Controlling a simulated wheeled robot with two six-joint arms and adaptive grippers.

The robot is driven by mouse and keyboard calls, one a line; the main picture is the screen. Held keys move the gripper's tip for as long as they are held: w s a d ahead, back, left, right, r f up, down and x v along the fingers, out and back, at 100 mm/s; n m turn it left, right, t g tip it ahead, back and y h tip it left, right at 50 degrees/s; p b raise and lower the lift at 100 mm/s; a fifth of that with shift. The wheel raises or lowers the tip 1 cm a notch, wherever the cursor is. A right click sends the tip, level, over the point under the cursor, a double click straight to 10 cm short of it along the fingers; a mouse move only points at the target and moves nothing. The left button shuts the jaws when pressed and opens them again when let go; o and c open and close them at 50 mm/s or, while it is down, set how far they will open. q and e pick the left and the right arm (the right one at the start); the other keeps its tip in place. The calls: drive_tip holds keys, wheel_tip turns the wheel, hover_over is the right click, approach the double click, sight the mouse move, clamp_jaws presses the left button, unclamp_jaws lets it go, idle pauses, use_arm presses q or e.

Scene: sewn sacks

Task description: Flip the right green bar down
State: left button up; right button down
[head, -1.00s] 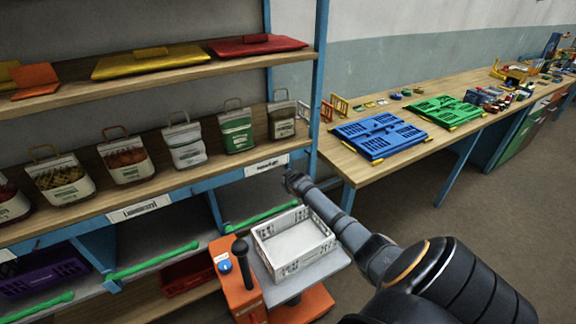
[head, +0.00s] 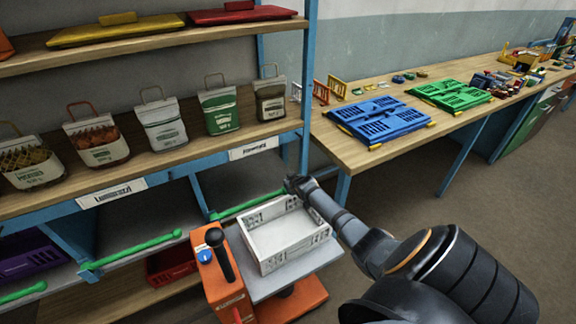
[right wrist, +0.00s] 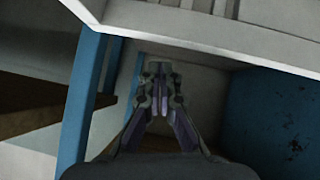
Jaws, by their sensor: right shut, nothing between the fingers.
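The right green bar (head: 246,205) runs along the front edge of the lower shelf bay, behind the white crate. Its right end is close to my right gripper (head: 298,184) in the head view; I cannot tell whether they touch. The right gripper also shows in the right wrist view (right wrist: 158,68), with its fingers together and empty, below a pale shelf panel. The bar is not recognisable in that view. A middle green bar (head: 135,250) and a left green bar (head: 22,292) lie further left. My left gripper is out of view.
Sacks line the shelf above. A workbench (head: 345,150) is at right.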

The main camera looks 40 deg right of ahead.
drive_tip(key=s+r+p, duration=0.5)
drive_tip(key=s+r, duration=0.3)
drive_tip(key=r, duration=0.2)
drive_tip(key=shift+s+p, duration=0.25)
drive_tip(key=shift+p, duration=0.05)
drive_tip(key=shift+a, duration=0.1)
idle(0.3)
